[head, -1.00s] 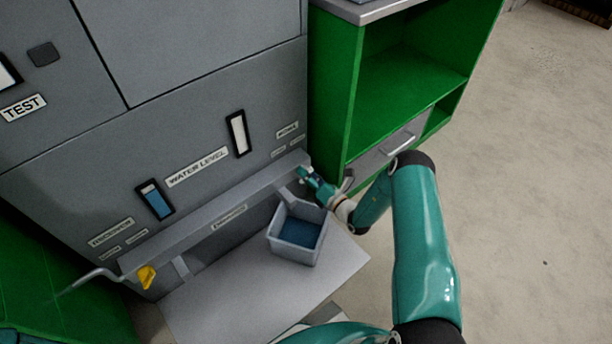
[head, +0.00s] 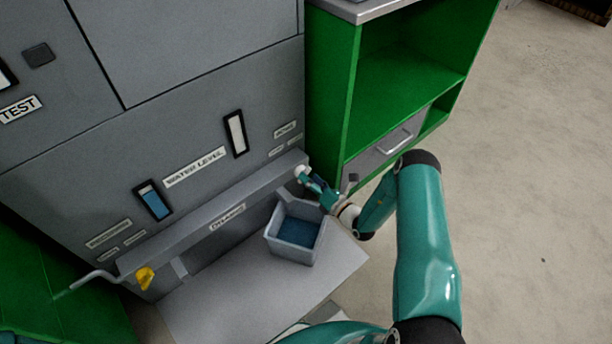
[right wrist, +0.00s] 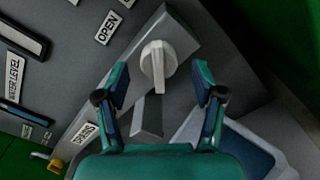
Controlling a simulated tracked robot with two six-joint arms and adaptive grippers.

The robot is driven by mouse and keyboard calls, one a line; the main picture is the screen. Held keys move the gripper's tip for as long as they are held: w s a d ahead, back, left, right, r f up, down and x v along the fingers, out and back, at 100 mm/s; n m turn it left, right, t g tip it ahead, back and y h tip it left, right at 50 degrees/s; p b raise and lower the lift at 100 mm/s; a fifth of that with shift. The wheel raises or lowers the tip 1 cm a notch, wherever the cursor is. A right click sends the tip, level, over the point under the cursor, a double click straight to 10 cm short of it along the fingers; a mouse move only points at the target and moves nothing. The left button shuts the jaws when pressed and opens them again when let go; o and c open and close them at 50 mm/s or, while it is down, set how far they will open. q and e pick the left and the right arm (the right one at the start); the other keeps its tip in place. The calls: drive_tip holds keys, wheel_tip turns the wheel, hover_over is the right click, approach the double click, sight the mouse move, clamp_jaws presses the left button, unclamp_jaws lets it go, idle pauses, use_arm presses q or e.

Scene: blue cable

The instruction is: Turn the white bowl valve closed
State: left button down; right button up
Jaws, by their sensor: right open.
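The white valve (head: 301,172) is a ribbed knob at the right end of the grey ledge on the machine. In the right wrist view the white valve (right wrist: 158,64) is upright in the picture, with its grip bar running roughly up and down. My right gripper (right wrist: 160,80) is open, with one finger on each side of the knob and gaps on both sides. In the head view my right gripper (head: 309,181) is just to the right of and below the valve. My left gripper is not in view.
A bowl-like grey container (head: 271,238) with blue water sits below the ledge on a pale shelf (head: 215,305). A yellow valve (head: 145,278) is at the ledge's left end. A green cabinet (head: 330,110) stands right of the machine, close to my right gripper.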

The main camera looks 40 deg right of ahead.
drive_tip(key=s, duration=0.9)
drive_tip(key=shift+s+d, duration=0.25)
drive_tip(key=shift+d, duration=0.1)
drive_tip(key=shift+f, duration=0.1)
